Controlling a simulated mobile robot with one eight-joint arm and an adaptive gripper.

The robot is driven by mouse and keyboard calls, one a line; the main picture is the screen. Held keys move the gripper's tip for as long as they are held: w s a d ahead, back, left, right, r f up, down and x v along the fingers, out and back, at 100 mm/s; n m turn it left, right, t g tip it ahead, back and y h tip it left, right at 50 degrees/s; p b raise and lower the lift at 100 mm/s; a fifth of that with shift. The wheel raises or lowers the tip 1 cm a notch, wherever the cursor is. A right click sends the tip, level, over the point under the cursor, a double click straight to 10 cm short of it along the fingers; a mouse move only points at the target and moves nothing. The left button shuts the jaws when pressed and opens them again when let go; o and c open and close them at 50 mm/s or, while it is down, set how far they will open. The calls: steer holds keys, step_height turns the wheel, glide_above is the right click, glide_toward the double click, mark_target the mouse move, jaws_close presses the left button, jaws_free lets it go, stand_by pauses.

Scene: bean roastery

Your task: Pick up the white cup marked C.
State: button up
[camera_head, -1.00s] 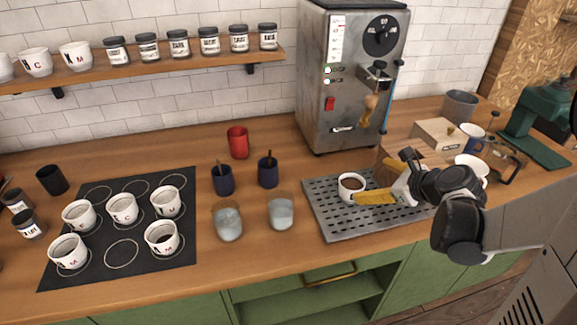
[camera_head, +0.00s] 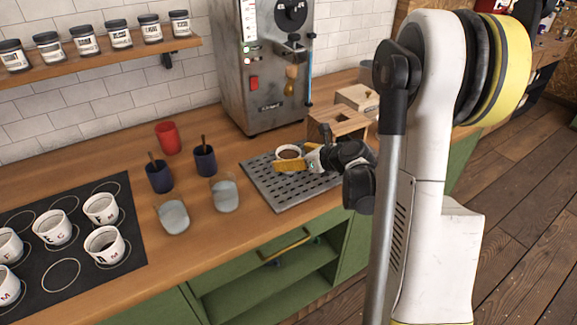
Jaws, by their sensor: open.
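A white cup marked C (camera_head: 53,227) stands upright on the dark mat (camera_head: 62,298) at the left. My gripper (camera_head: 287,166), with yellow fingers, is open right in front of this coffee cup. I cannot tell whether it touches the cup. It is far right of the mat.
Two glasses (camera_head: 225,196), two dark blue cups with handles sticking out (camera_head: 205,161) and a red cup (camera_head: 167,138) stand between mat and tray. A wooden box (camera_head: 338,123) is behind my gripper. A shelf of jars (camera_head: 118,36) hangs above.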

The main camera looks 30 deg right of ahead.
steer(key=shift+x, duration=1.1)
steer(key=shift+s+r, duration=0.1)
steer(key=c, duration=1.5)
